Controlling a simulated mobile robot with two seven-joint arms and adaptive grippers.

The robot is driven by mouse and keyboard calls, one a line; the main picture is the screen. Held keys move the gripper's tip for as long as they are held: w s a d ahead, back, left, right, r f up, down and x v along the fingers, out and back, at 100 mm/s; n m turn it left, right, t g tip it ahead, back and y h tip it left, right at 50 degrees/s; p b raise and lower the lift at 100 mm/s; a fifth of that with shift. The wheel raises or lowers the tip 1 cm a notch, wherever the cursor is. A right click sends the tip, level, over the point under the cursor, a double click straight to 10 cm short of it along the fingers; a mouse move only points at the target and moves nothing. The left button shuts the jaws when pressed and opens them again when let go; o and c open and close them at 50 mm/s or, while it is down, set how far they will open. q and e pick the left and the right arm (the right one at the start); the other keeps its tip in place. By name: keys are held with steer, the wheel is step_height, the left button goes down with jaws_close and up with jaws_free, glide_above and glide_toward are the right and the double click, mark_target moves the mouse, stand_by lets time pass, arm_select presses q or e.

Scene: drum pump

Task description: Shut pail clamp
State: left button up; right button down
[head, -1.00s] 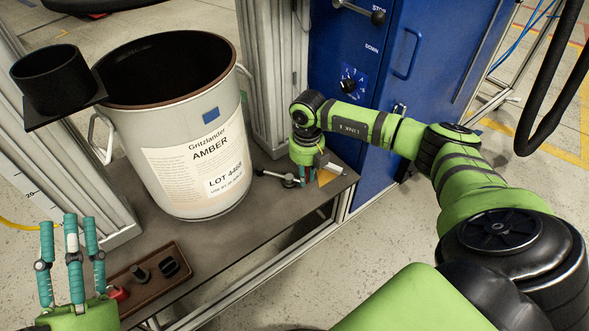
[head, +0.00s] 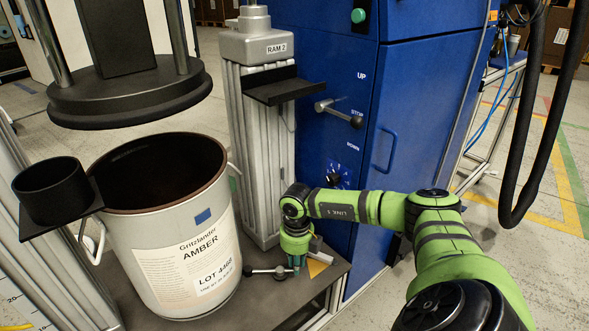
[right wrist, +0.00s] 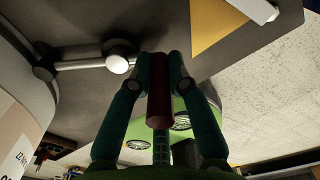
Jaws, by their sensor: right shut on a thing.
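The pail (head: 185,240) is a white-grey drum with an open top, labelled Gritzlander Amber, standing on the dark platform. The pail clamp (head: 268,272) is a metal arm with a dark ball end at the pail's lower right; in the right wrist view its rod and rounded joint (right wrist: 118,62) show. My right gripper (head: 296,268) points down at the clamp's right end. In the right wrist view its fingers (right wrist: 160,85) are shut on a dark red cylindrical grip (right wrist: 159,105), seemingly the clamp handle. Whether the clamp touches the pail is unclear. My left gripper is out of view.
A black round ram plate (head: 130,95) hangs above and behind the pail. A black cup on a bracket (head: 55,190) is at the left. The blue cabinet (head: 400,120) with its levers stands behind my right arm. A yellow triangle (head: 318,266) lies beside the gripper.

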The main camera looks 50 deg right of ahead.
steer(key=shift+w, duration=0.1)
steer(key=c, duration=1.2)
jaws_free()
steer(key=shift+o, duration=0.2)
step_height(320, 180, up, 12)
steer(key=shift+r, duration=0.1)
